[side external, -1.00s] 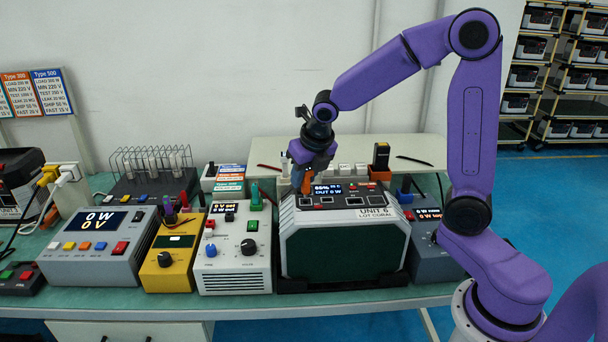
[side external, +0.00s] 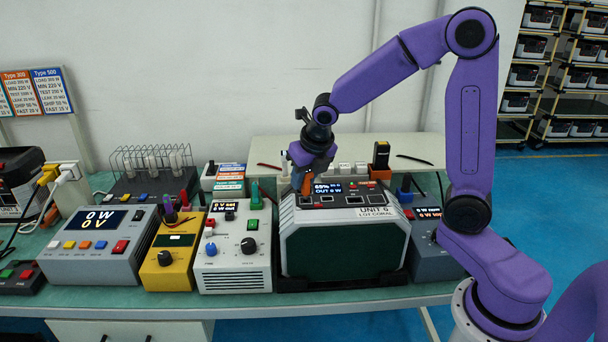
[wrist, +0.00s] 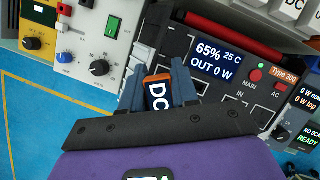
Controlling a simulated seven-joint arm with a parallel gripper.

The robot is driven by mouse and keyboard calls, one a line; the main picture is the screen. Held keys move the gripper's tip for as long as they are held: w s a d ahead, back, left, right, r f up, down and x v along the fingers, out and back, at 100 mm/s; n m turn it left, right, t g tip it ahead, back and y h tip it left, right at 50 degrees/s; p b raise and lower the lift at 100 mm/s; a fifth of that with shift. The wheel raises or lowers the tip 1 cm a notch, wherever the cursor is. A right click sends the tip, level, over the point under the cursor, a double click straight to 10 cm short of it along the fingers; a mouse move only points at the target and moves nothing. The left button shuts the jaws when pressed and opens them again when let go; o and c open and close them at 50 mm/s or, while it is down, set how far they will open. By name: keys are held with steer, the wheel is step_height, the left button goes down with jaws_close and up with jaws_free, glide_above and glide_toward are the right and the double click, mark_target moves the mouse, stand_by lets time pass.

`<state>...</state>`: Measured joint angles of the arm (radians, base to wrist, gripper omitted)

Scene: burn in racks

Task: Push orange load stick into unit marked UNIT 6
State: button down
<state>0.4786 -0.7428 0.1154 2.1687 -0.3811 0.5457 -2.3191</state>
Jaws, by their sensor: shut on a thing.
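The orange load stick (side external: 307,184) stands at the top left of the unit marked UNIT 6 (side external: 343,249), below my gripper. In the wrist view the stick (wrist: 158,79) has an orange end and a dark face lettered "DC". My gripper (wrist: 172,88) is shut on it, one finger on each side. The unit's screen (wrist: 216,60) reads 65% and OUT 0 W. The stick's lower end is hidden, so I cannot tell how deep it sits in the unit.
A white meter box (side external: 233,251) and a yellow box (side external: 174,255) stand left of the unit. A grey device (side external: 432,255) stands close on its right. A raised shelf (side external: 270,150) runs behind.

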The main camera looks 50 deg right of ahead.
steer(key=shift+f, duration=0.9)
steer(key=c, duration=0.8)
jaws_free()
steer(key=shift+r, duration=0.1)
steer(key=v, duration=1.7)
steer(key=s+a+f+m+g, duration=0.1)
steer(key=s+f+m, duration=0.3)
steer(key=s+m, duration=0.2)
steer(key=s+a+f+m+g+y, duration=0.1)
steer(key=s+f+m, duration=0.4)
steer(key=s, duration=0.5)
steer(key=s+a+f+m+g, duration=0.2)
steer(key=s+f+m, duration=0.2)
steer(key=s+m, duration=0.4)
steer(key=shift+a+f+m+y, duration=0.2)
steer(key=shift+f+m+y, duration=0.15)
steer(key=shift+m, duration=0.35)
